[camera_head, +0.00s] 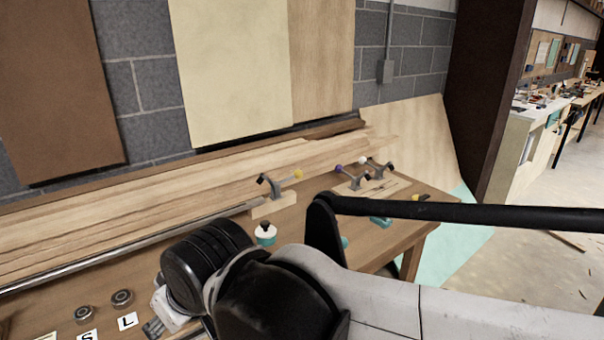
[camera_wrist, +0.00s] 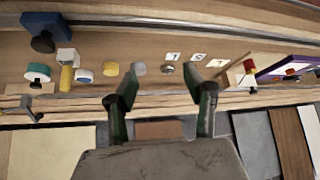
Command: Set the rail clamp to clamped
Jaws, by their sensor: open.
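My gripper (camera_wrist: 163,76) is open and empty in the wrist view. Its two dark fingers stand apart over the bench with nothing between them. A grey clamp with a dark handle and yellow knob (camera_head: 278,190) stands on a wooden block at the right end of a long metal rod (camera_head: 140,241). In the wrist view, a dark blue-black fitting with a knob (camera_wrist: 43,38) sits by a rail along the bench edge, far left of my gripper. I cannot tell for certain which is the rail clamp, nor its setting. My arm hides part of the bench in the head view.
A teal and white knob (camera_head: 265,234) stands before the yellow-knobbed clamp. More small clamps (camera_head: 357,178) stand to its right. Bearings (camera_head: 122,298) and letter cards (camera_head: 128,321) lie at the front left. Long planks (camera_head: 100,230) line the back.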

